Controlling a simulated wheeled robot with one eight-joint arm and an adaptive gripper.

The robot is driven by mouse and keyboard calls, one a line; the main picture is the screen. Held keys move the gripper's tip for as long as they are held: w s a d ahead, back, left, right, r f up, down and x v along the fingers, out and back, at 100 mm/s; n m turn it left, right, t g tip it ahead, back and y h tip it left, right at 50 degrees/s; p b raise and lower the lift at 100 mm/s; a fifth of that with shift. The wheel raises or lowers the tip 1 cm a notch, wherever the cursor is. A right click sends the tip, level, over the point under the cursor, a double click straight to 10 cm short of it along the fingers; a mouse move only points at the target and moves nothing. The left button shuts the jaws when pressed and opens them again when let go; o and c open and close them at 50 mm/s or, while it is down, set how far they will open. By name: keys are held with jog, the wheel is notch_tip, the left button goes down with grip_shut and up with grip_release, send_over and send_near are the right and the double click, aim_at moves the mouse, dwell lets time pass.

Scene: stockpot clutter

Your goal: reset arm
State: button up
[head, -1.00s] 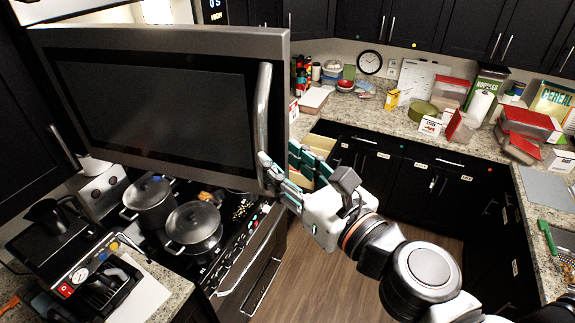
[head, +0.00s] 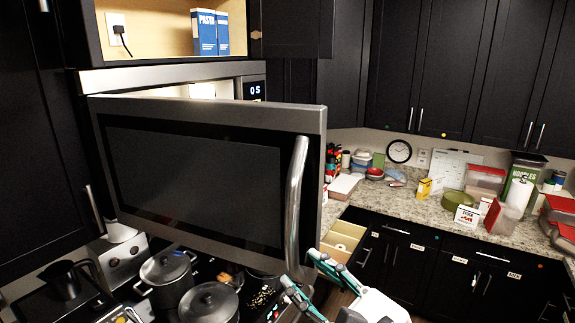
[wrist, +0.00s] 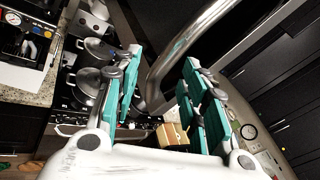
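My gripper (head: 303,266) is low in the head view, beside the lower end of the microwave door handle (head: 296,205). Its teal-padded fingers are spread apart. In the wrist view the gripper (wrist: 162,58) is open, and the silver handle (wrist: 185,45) runs through the gap between the fingers. No grip on it shows, and I cannot tell whether the fingers touch it. The microwave door (head: 200,180) stands ajar, with a lit gap above it.
Two lidded pots (head: 208,302) stand on the stove below the door. An open cabinet above holds blue pasta boxes (head: 205,32). An open drawer (head: 345,240) is right of the door. The right counter (head: 420,208) is cluttered with boxes and containers.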

jog(key=d+f+n+g+h+b, duration=0.2)
jog(key=f+n+b, duration=0.55)
jog(key=f, duration=0.45)
jog(key=d+f+n+g+h+b, duration=0.1)
jog(key=d+f+n+g+b, duration=0.1)
jog(key=f+n+b, duration=0.8)
jog(key=s+d+f+n+g+h+b, duration=0.1)
jog(key=d+f+n+h+b, duration=0.2)
jog(key=f, duration=0.6)
jog(key=s+d+f+n+g+h+b, duration=0.1)
jog(key=d+f+n+g+h+b, duration=0.1)
jog(key=d+f+b, duration=0.6)
notch_tip(320, 180, down, 2)
jog(key=shift+s+d+f+n+h, duration=0.2)
jog(key=shift+d+n+h, duration=0.35)
jog(key=shift+n, duration=0.3)
